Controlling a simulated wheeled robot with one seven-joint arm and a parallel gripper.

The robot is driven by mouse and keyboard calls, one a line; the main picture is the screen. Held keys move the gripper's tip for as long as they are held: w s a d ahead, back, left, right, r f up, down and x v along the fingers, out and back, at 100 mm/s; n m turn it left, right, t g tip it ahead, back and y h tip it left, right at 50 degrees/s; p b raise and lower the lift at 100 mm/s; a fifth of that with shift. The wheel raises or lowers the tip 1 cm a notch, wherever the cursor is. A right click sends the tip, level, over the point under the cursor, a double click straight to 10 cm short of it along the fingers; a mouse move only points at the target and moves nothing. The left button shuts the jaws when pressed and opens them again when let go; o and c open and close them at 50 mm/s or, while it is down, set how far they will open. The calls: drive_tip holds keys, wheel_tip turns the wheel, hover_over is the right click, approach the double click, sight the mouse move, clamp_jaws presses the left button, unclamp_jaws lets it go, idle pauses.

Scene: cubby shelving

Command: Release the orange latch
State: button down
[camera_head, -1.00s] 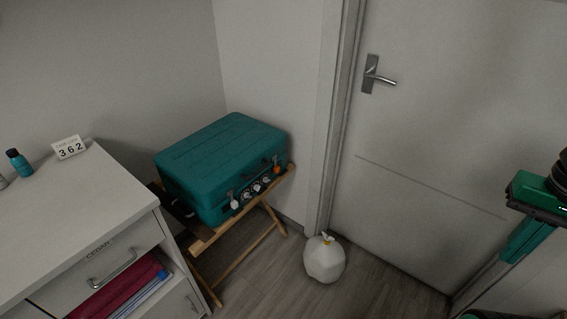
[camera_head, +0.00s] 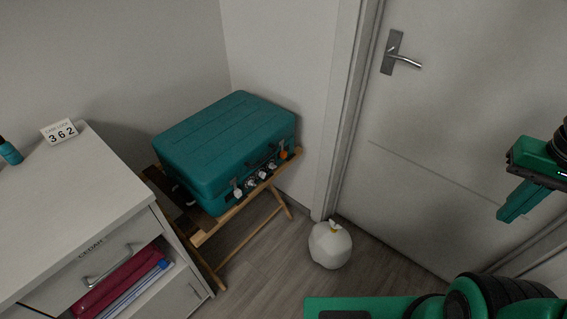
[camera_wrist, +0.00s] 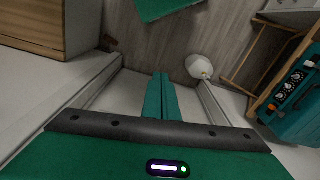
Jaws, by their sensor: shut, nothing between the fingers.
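A teal case (camera_head: 225,145) lies closed on a wooden folding stand. The orange latch (camera_head: 284,155) is at the right end of its front face, small in the picture. Dark round dials with pale marks (camera_head: 262,175) and a pale tag or latch (camera_head: 238,192) sit left of it. My gripper (camera_head: 510,213) is at the far right in front of the door, well away from the case. In the wrist view its two teal fingers (camera_wrist: 160,95) are together and empty. The case (camera_wrist: 294,103) is cut off at that view's right edge.
The wooden stand (camera_head: 233,219) carries the case. A white cabinet (camera_head: 80,200) stands left, with a sign (camera_head: 59,132) reading 362 and a teal bottle (camera_head: 9,152) on top. A white bag (camera_head: 329,246) sits on the floor before the door (camera_head: 470,110). Floor between is clear.

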drive_tip(key=w+d+f+n+t+h, duration=0.2)
drive_tip(key=w+f+n, duration=0.1)
drive_tip(key=w, duration=0.9)
drive_tip(key=w+d+f+n+t+h, duration=0.1)
drive_tip(key=w+f+n+t, duration=0.2)
drive_tip(key=w, duration=0.9)
drive_tip(key=w+a+f+n+t, duration=0.2)
drive_tip(key=w+a+f+n, duration=0.25)
drive_tip(key=w, duration=0.45)
drive_tip(key=w+a+f+n+t, duration=0.3)
drive_tip(key=w+a+f, duration=0.15)
drive_tip(key=w, duration=0.45)
drive_tip(key=w+a+f+n+t+y, duration=0.25)
drive_tip(key=a+f+n, duration=0.25)
drive_tip(key=a, duration=0.4)
drive_tip(key=w+a+f+n+t+y, duration=0.2)
drive_tip(key=a+f+n+y, duration=0.3)
drive_tip(key=a, duration=0.4)
drive_tip(key=s+a+f+n+y, duration=0.7)
drive_tip(key=s+a+f+n, duration=0.1)
drive_tip(key=a, duration=0.5)
drive_tip(key=shift+s+a+f+g, duration=0.4)
drive_tip(key=shift+s+f, duration=0.3)
drive_tip(key=shift+s, duration=0.4)
